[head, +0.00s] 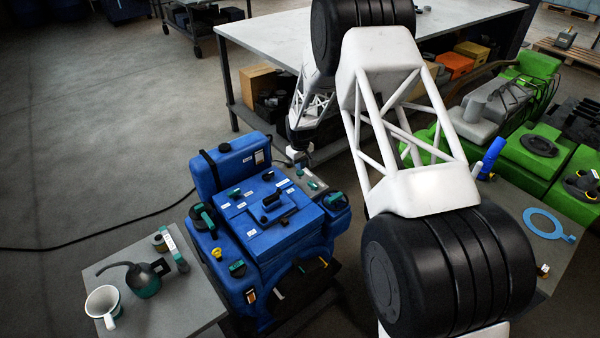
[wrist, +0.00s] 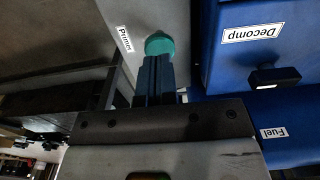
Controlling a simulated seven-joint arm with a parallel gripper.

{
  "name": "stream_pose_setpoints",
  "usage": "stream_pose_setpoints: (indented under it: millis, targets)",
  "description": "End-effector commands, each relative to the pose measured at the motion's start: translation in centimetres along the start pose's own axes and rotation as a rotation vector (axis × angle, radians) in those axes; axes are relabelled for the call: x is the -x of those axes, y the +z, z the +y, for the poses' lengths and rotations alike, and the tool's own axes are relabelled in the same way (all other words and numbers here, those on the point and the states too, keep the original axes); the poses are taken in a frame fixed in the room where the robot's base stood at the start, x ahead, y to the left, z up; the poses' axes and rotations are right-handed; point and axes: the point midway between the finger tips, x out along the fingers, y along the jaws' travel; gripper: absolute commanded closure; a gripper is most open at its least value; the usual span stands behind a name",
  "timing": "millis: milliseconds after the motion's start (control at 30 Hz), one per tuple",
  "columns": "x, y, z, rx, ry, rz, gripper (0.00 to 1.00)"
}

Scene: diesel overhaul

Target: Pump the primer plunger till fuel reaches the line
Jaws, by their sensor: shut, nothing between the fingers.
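The primer plunger shows in the wrist view as a round teal knob (wrist: 160,44) beside the "Primer" label (wrist: 124,38) on a grey panel. My gripper (wrist: 155,62) is shut, its blue fingers side by side, with the tips right at the knob. I cannot tell whether they touch it. In the head view my gripper (head: 298,157) is at the back right of the blue engine (head: 262,232), above the grey side panel (head: 313,183). The wrist view also shows a "Fuel" label (wrist: 274,133) on a blue surface. No fuel level can be made out.
A "Decomp" label (wrist: 252,32) and a black knob (wrist: 275,77) are on the blue block beside the plunger. A side table (head: 160,310) at the front left holds a mug (head: 103,305) and an oil can (head: 143,282). A workbench (head: 270,38) stands behind.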

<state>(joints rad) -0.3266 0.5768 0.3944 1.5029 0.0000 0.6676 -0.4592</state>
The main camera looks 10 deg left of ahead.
Motion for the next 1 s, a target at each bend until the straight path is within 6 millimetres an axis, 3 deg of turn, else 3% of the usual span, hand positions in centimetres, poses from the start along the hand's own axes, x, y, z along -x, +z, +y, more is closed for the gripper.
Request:
stream_pose_setpoints:
  millis: [1000]
  targets:
    - [-2.9, 0.0, 0.0, 0.000, 0.000, 0.000, 1.00]
